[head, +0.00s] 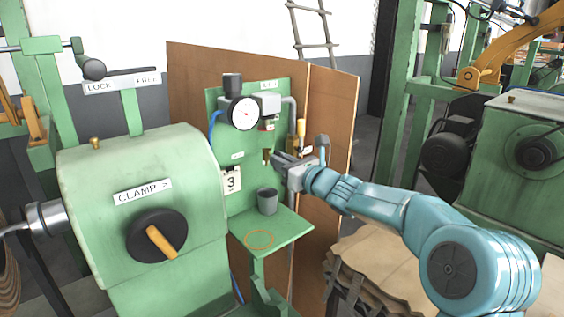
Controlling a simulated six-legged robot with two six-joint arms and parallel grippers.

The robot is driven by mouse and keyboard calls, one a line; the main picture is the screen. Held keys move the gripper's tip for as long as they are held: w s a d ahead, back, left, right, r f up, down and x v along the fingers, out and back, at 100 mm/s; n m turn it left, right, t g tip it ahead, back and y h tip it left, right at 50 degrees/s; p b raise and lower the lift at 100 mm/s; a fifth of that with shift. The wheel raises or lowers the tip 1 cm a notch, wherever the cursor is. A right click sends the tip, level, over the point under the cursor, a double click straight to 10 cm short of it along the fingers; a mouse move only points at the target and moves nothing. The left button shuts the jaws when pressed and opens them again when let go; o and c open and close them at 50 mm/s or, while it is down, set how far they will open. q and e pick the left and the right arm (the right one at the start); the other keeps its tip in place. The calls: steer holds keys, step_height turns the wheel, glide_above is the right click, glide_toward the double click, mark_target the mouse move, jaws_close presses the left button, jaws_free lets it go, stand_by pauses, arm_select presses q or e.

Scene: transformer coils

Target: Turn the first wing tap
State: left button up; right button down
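A green upright panel (222,190) stands at the middle of the head view, with a dial gauge (243,113) near its top. A small brass fitting (266,154), which looks like a tap, sits below the gauge; its wings are too small to make out. My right gripper (275,157) reaches in from the right, its fingertips at or just beside this fitting. I cannot tell whether they touch it, or how far apart the fingers are. My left gripper is not in view.
A yellow-handled item (301,128) is close above my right gripper. A green clamp housing (90,205) with a black knob (140,236) stands at the left.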

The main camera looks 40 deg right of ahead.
steer(key=shift+m, duration=0.3)
steer(key=m, duration=1.1)
steer(key=m+p, duration=0.1)
steer(key=m, duration=0.5)
steer(key=shift+d+f, duration=0.25)
steer(key=shift+d, duration=0.05)
steer(key=shift+m, duration=0.3)
steer(key=c, duration=1.1)
jaws_free()
steer(key=shift+c, duration=0.2)
